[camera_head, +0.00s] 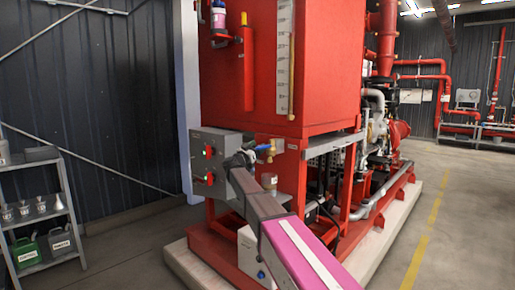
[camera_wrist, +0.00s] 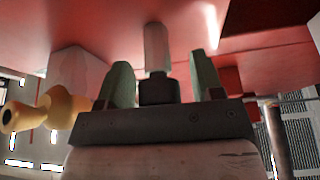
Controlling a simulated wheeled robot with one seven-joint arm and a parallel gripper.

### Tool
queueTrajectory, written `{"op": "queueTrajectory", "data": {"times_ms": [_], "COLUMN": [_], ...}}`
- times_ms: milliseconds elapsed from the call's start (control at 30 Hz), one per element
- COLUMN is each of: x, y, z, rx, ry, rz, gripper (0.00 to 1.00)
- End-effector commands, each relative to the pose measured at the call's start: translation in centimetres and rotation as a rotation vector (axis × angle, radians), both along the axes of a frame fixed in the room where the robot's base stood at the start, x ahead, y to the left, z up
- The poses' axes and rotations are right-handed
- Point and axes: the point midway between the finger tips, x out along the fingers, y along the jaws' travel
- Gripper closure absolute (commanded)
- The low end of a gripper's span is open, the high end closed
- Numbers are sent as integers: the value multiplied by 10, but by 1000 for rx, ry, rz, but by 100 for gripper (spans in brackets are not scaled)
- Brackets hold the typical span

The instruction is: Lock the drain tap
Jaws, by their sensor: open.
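The brass drain tap (camera_head: 274,147) projects from the lower front of the red tank, with a small blue part at its left. In the wrist view, a brass fitting (camera_wrist: 62,106) with a round dark opening lies left of my gripper, outside the fingers. My gripper (camera_wrist: 163,62) is open, with its two grey-green fingers apart. A pale grey post with a dark collar (camera_wrist: 157,55) shows between the fingers; I cannot tell whether it touches them or what it belongs to. In the head view, my gripper (camera_head: 243,158) is small and partly hidden, close to the tap's left.
The red tank (camera_head: 320,70) rises above. A shelf (camera_head: 45,205) with containers stands at the left. Open floor with a yellow line (camera_head: 425,240) lies at the right.

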Motion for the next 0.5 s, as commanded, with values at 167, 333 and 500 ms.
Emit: {"op": "queueTrajectory", "data": {"times_ms": [167, 333, 500], "x": [2, 2, 2], "y": [-2, -2, -2], "z": [1, 1, 1], "rx": [0, 0, 0], "ry": [0, 0, 0], "rz": [0, 0, 0], "gripper": [40, 43, 89]}}
